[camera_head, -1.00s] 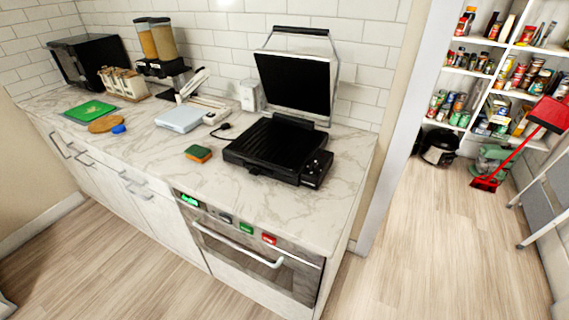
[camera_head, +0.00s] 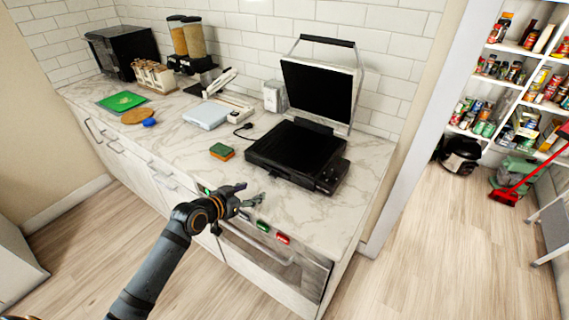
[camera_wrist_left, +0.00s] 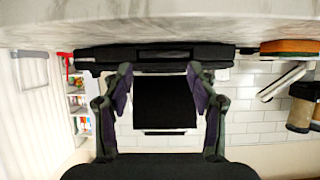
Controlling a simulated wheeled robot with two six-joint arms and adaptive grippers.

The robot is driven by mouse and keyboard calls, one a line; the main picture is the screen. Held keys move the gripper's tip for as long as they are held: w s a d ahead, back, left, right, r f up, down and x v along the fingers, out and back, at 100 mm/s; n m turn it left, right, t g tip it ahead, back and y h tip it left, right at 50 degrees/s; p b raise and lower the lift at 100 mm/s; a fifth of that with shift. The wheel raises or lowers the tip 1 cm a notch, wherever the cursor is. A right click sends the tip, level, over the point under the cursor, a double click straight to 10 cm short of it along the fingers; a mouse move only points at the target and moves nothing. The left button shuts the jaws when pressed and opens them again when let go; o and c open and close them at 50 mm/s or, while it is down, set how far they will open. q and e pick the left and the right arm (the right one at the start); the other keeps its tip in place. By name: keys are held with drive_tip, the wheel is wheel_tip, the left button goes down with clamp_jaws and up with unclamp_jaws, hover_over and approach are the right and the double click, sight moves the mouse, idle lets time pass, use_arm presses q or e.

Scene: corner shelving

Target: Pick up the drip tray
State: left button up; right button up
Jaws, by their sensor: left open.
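A black contact grill (camera_head: 290,150) with its lid (camera_head: 318,92) raised stands at the right end of the marble counter. I cannot clearly pick out a separate drip tray; the grill's low black front shows in the left wrist view (camera_wrist_left: 150,56). My left gripper (camera_head: 250,196) is open and empty, in front of the counter edge, short of the grill and at its lower left in the head view. In the left wrist view, which is upside down, its spread fingers (camera_wrist_left: 160,88) frame the raised lid, with the grill base beyond them. My right gripper is not in view.
A green and orange sponge (camera_head: 222,151) lies left of the grill on the counter (camera_head: 180,140). A white scale-like box (camera_head: 207,115) and a power plug lie farther back. An oven front with a handle (camera_head: 255,240) is below the counter edge. Pantry shelves stand at right.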

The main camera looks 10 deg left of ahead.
sight(274, 174)
use_arm(q)
drive_tip(key=shift+w+a+r+t, duration=0.2)
drive_tip(key=shift+w+a+r, duration=0.1)
drive_tip(key=shift+w, duration=0.2)
drive_tip(key=shift+w+a+r+t, duration=0.2)
drive_tip(key=shift+w+a, duration=0.05)
drive_tip(key=shift+w, duration=0.45)
drive_tip(key=x, duration=0.4)
drive_tip(key=shift+s+d, duration=0.1)
drive_tip(key=shift+d, duration=0.1)
drive_tip(key=shift+w+d+f, duration=0.1)
drive_tip(key=shift+w+f, duration=0.15)
drive_tip(key=shift+w, duration=0.15)
drive_tip(key=shift+w+d+r+p, duration=0.15)
drive_tip(key=shift+w+p, duration=0.05)
drive_tip(key=shift+p, duration=0.25)
drive_tip(key=x, duration=0.2)
drive_tip(key=p+x, duration=0.1)
drive_tip(key=shift+w+d, duration=0.3)
drive_tip(key=shift+d, duration=0.2)
drive_tip(key=shift+w+d+f, duration=0.15)
drive_tip(key=shift+w+f, duration=0.15)
drive_tip(key=shift+w, duration=0.15)
drive_tip(key=shift+s+r, duration=0.1)
drive_tip(key=shift+s, duration=0.05)
drive_tip(key=shift+c, duration=1.4)
clamp_jaws()
